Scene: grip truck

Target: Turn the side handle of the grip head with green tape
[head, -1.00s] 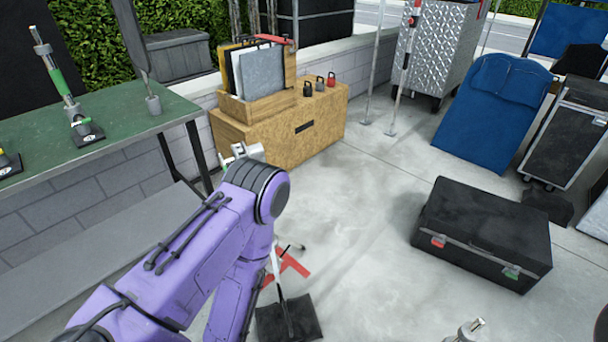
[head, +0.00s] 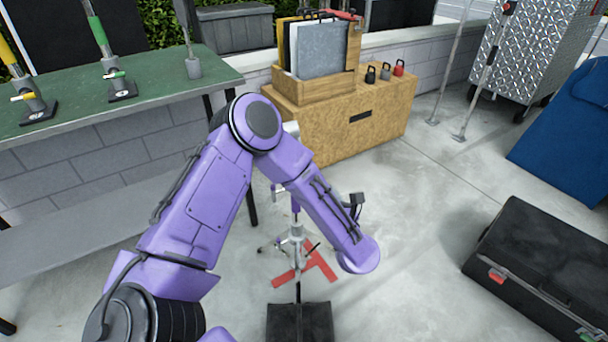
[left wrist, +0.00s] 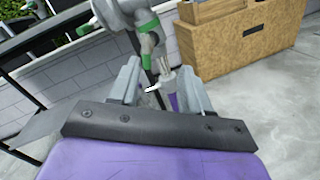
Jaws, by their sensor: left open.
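A grey grip head with green tape (left wrist: 148,24) is at the top of the left wrist view, beyond my fingertips. In the head view my arm hides most of it; a silver piece (head: 291,129) shows beside my elbow. My left gripper (left wrist: 158,72) is open, one grey finger on each side of the picture's middle. A smaller silver fitting with a pale handle and purple tape (left wrist: 171,98) shows in the gap between the fingers. I cannot tell whether it touches them. My left gripper's fingers are hidden in the head view, and my right gripper is out of view.
A green table (head: 160,90) at left holds yellow-taped (head: 28,98) and green-taped (head: 112,75) grip pieces. A wooden box (head: 340,130) stands behind the stand (head: 296,240). A black case (head: 530,265) lies at right. Grey floor (head: 410,210) between them is clear.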

